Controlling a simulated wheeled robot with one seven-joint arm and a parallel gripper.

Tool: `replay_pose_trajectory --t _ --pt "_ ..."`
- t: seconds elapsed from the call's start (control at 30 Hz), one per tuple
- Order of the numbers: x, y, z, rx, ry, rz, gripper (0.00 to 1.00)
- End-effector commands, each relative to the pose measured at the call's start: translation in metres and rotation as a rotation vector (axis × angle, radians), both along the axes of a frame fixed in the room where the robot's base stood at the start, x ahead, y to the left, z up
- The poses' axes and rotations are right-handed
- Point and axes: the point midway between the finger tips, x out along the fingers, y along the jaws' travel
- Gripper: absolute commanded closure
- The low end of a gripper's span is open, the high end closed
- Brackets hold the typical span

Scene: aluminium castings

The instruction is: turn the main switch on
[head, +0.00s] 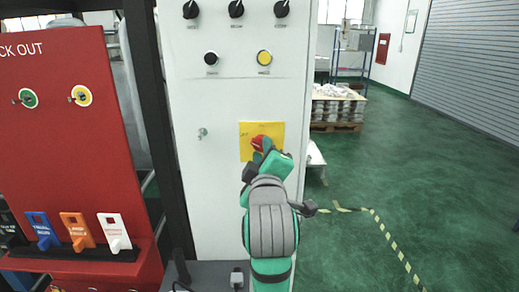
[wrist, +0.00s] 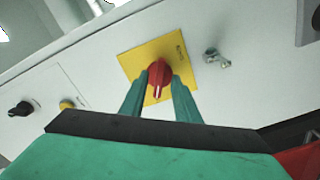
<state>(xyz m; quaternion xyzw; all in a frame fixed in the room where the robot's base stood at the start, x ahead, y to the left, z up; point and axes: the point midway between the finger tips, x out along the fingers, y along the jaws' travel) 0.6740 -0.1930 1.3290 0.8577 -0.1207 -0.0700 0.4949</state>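The main switch is a red rotary knob (wrist: 159,75) on a yellow plate (wrist: 129,63) on the front of a light grey cabinet (head: 229,205). In the head view the red knob (head: 259,141) is partly hidden behind my gripper (head: 262,150). In the wrist view the two green fingers of my gripper (wrist: 159,88) stand on either side of the knob, close to its sides. I cannot tell whether both fingers touch it. A white mark on the knob points toward my gripper.
Black rotary switches (head: 236,8), a black button (head: 211,58) and a yellow button (head: 264,57) sit higher on the cabinet. A key lock (head: 203,132) is left of the plate. A red lockout board (head: 60,130) stands at left. The green floor (head: 400,170) at right is open.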

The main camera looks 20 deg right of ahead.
Motion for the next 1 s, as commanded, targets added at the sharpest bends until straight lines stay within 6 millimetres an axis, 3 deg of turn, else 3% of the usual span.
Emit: replay_pose_trajectory --t 0.3,0.43,1.0 --pt "0.0005 -0.0025 0.0000 0.000 0.000 -0.002 0.71" --pt "0.0004 -0.0025 0.0000 0.000 0.000 -0.002 1.00" --pt "0.0010 0.0000 -0.0005 0.115 -0.032 0.000 1.00"
